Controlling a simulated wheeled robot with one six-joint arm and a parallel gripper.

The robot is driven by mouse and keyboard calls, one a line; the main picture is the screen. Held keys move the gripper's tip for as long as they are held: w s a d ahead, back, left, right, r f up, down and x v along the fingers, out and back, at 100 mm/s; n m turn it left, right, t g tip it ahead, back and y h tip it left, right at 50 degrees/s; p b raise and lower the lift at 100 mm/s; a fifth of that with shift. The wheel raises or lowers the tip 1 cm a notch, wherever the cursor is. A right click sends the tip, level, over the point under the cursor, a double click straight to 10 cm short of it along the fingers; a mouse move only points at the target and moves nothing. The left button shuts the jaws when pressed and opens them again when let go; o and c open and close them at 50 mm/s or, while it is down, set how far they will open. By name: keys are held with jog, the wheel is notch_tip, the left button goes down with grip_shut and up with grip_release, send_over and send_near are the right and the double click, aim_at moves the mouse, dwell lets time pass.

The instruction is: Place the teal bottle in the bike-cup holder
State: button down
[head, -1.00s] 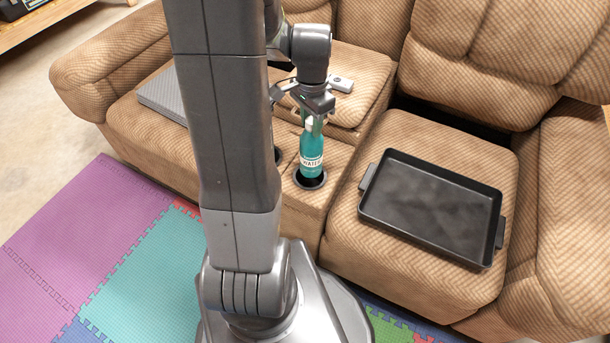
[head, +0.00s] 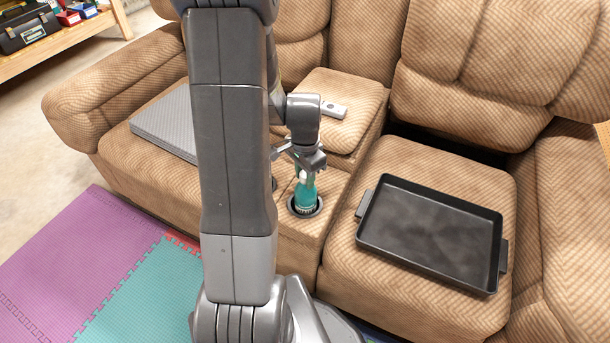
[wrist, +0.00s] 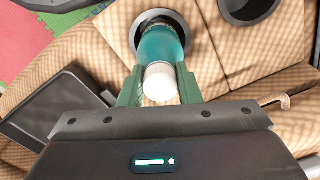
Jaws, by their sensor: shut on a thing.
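The teal bottle (head: 305,193) has a white cap and stands about upright, its lower part down inside a dark round cup holder (head: 291,209) in the sofa's middle console. Its label is now mostly hidden at the rim. My gripper (head: 306,171) is shut on the bottle's upper part from above. Whether the bottle rests on the holder's bottom is hidden.
A second, empty cup holder (wrist: 248,10) sits beside the first; my arm mostly covers it in the head view. A black tray (head: 430,235) lies on the right seat, a grey flat slab (head: 165,122) on the left seat.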

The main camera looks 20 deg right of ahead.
jog(key=c, duration=1)
grip_release()
jog(key=shift+r, duration=0.1)
notch_tip(320, 180, up, 12)
jog(key=p, duration=0.3)
